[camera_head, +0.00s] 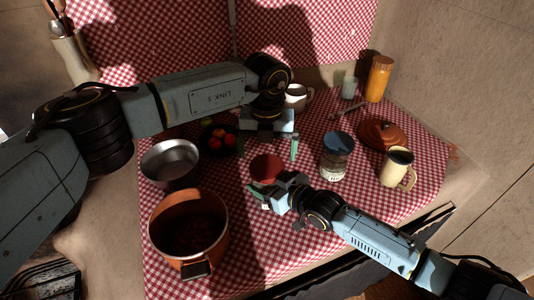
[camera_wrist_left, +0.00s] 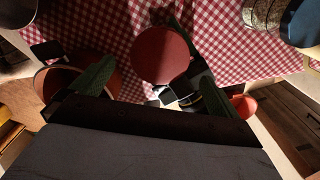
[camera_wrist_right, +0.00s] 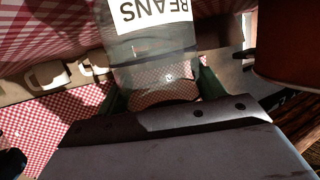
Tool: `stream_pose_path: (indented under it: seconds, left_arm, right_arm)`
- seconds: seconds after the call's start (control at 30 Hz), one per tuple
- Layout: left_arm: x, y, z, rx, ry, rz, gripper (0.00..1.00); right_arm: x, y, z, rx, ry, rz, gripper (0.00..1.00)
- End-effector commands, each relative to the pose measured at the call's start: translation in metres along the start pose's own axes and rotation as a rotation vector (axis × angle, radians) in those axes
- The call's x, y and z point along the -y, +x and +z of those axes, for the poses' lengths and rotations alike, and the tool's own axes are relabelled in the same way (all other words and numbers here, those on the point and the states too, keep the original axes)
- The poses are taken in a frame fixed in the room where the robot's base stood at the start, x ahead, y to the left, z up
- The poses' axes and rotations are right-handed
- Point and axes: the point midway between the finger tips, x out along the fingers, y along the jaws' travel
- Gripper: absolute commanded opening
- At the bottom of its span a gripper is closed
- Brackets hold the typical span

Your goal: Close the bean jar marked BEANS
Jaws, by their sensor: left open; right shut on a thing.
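The clear jar marked BEANS (camera_wrist_right: 150,45) fills the top middle of the right wrist view, its label upside down there. My right gripper (camera_head: 282,190) is shut on it. A flat round red lid (camera_head: 266,168) lies by that gripper in the head view and covers whatever is under it. It also shows between my left fingers in the left wrist view (camera_wrist_left: 160,55). I cannot tell whether it is seated on the jar. My left gripper (camera_head: 270,143) is open, pointing down above and just behind the red lid, not closed on it.
A terracotta pot (camera_head: 188,228) and a metal bowl (camera_head: 170,160) stand left. A blue-lidded jar (camera_head: 336,155), a cream mug (camera_head: 398,168) and a terracotta lid (camera_head: 381,134) stand right. A dark bowl of red fruit (camera_head: 218,143) is behind. Bare checked cloth (camera_head: 300,240) lies in front.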

Motion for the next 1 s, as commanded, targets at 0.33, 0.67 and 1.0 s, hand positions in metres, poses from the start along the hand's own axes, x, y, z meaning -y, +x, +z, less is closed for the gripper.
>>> stream_pose_path:
  seconds: [0.33, 0.67, 1.0]
  left_arm:
    - [0.001, -0.005, 0.000, -0.002, -0.129, -0.001, 1.00]
    - [0.001, -0.026, 0.000, -0.003, -0.640, -0.001, 1.00]
    - [0.000, -0.035, 0.001, -0.002, -0.868, 0.000, 1.00]
  right_arm:
    - [0.001, 0.000, 0.001, 0.001, 0.001, -0.001, 0.05]
    - [0.001, 0.000, 0.001, 0.001, 0.002, -0.001, 0.05]
    - [0.001, 0.000, 0.001, 0.001, 0.002, -0.001, 0.05]
